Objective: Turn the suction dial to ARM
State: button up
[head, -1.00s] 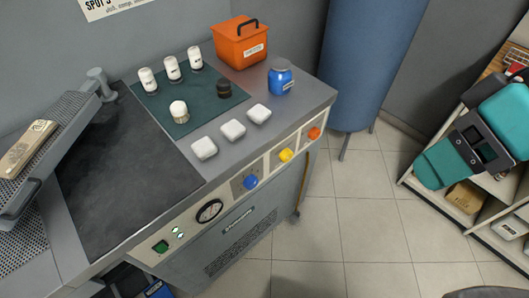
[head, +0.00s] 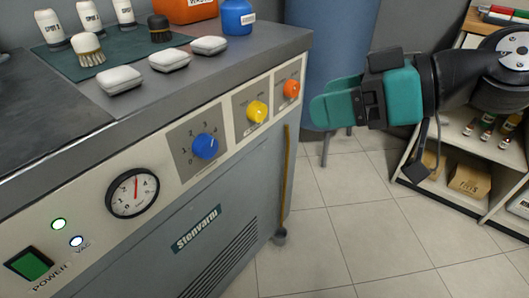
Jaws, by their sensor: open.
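The front panel (head: 172,150) of the pressing table has three dials in a row. The blue dial (head: 205,146) sits on a grey plate with numbers around it; its pointer direction is hard to make out. The yellow dial (head: 257,111) and the orange dial (head: 291,90) sit to its right, with labels too small to read. I cannot tell from the labels which dial is the suction one. My gripper (head: 332,104) is open and empty, its teal fingers pointing left. In the picture it is just right of the orange dial, apart from the panel.
A gauge (head: 132,193), a lit VAC lamp (head: 77,241) and a green power switch (head: 30,263) are left of the dials. White pads (head: 168,60), brushes and bottles stand on top. A yellow stick (head: 287,180) leans at the table's corner. Shelves (head: 455,205) stand right.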

jog(key=w+d+f+m+t+y+b, duration=0.1)
jog(key=w+d+f+t+b, duration=0.15)
jog(key=f+b, duration=0.5)
jog(key=w+d+f+t+y+b, duration=0.1)
jog(key=w+d+f+t+b, duration=0.2)
jog(key=f+b, duration=0.4)
jog(key=p, duration=0.2)
send_near(262, 112)
jog(key=shift+t, duration=0.35)
jog(key=x, duration=0.9)
jog(key=shift+a+f, duration=0.1)
jog(key=shift+a, duration=0.2)
jog(key=shift+c, duration=0.2)
jog(key=c, duration=0.8)
jog(key=shift+c, duration=0.2)
